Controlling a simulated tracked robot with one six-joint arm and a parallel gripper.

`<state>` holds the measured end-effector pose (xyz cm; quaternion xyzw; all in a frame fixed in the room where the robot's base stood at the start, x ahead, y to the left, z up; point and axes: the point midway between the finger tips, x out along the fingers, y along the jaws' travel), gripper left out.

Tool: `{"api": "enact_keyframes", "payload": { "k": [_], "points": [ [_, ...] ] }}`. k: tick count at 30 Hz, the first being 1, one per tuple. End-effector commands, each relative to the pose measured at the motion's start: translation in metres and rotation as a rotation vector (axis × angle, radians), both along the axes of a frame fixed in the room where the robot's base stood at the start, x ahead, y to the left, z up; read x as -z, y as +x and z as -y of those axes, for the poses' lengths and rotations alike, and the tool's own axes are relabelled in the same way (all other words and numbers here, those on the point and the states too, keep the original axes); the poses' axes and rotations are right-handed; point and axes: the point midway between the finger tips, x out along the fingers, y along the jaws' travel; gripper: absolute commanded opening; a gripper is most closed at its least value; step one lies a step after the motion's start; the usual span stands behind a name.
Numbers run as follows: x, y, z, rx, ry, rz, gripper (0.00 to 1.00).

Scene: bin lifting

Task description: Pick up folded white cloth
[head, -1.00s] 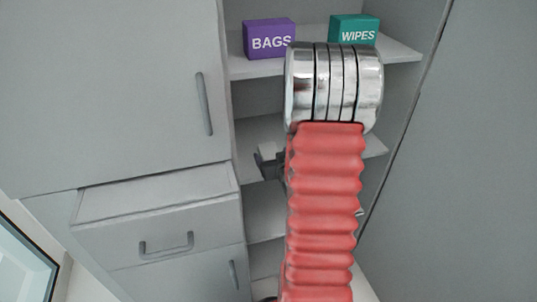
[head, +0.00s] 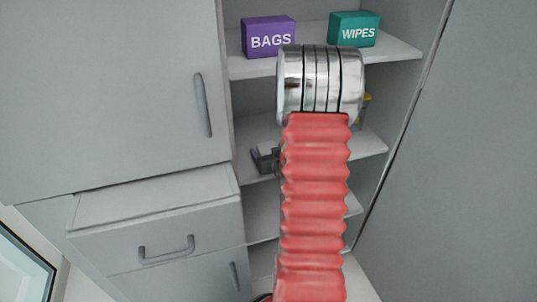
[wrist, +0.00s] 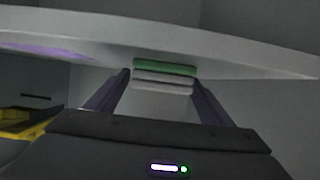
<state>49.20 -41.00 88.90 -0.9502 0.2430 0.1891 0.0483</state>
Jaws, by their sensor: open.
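In the wrist view a flat folded white cloth (wrist: 163,86) lies against a folded green cloth (wrist: 165,68), in a stack by a shelf edge. My gripper (wrist: 160,77) is open, with one finger on each side of the stack in the picture. I cannot tell whether the fingers touch the cloth or how far in they reach. In the head view my arm hides most of the middle shelf. A dark part of my gripper (head: 264,161) shows left of the arm at that shelf. The white cloth cannot be made out surely there.
A purple BAGS box (head: 269,37) and a teal WIPES box (head: 354,30) stand on the upper shelf (head: 400,50). A yellow object (wrist: 30,122) is at the left in the wrist view. A closed-looking drawer (head: 160,238) and cabinet door (head: 110,90) are at the left.

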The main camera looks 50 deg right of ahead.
Motion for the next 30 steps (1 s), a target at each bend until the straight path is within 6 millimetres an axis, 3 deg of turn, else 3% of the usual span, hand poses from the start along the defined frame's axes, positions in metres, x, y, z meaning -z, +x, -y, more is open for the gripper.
{"api": "enact_keyframes", "payload": {
  "k": [20,30],
  "points": [
    [-0.0001,-0.0011,0.0011,0.002,0.0,0.0,0.31],
    [-0.0027,-0.0013,0.0017,0.003,-0.001,0.001,0.31]
  ]
}}
